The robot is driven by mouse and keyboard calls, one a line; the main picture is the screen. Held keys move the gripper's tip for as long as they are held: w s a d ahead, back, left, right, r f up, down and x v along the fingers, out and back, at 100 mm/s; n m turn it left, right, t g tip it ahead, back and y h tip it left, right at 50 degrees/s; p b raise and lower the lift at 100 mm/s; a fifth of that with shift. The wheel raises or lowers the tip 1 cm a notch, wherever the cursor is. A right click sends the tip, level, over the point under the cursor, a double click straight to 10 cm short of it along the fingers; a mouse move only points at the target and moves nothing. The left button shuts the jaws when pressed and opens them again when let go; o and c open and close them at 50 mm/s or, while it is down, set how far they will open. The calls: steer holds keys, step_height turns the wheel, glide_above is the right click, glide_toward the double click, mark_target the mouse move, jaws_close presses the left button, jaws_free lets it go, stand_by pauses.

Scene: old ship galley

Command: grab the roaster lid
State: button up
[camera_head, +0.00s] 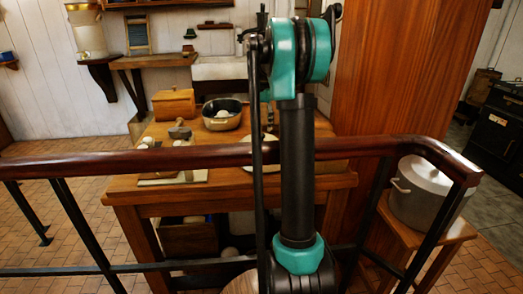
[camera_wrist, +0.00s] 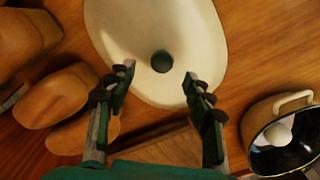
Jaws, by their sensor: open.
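The roaster lid (camera_wrist: 125,35) is a cream oval with a dark round knob (camera_wrist: 162,61), lying on the wooden table in the wrist view. My gripper (camera_wrist: 158,77) is open, with its two fingers at either side just short of the knob and nothing between them. Whether the fingers touch the lid cannot be told. In the head view a pale edge of the lid (camera_head: 246,139) shows behind my arm, which hides most of it and the gripper. The roaster base (camera_wrist: 285,125), dark inside with a white round thing in it, is to the right in the wrist view.
Brown rounded objects (camera_wrist: 75,92) lie close by the left finger. In the head view the table (camera_head: 152,189) also bears a wooden box (camera_head: 174,104) and the roaster base (camera_head: 221,114). A railing (camera_head: 100,163) crosses in front; a large pot (camera_head: 424,190) stands at right.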

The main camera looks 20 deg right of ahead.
mark_target(262, 134)
steer(key=shift+a+f, duration=0.15)
steer(key=shift+f, duration=2.8)
jaws_close()
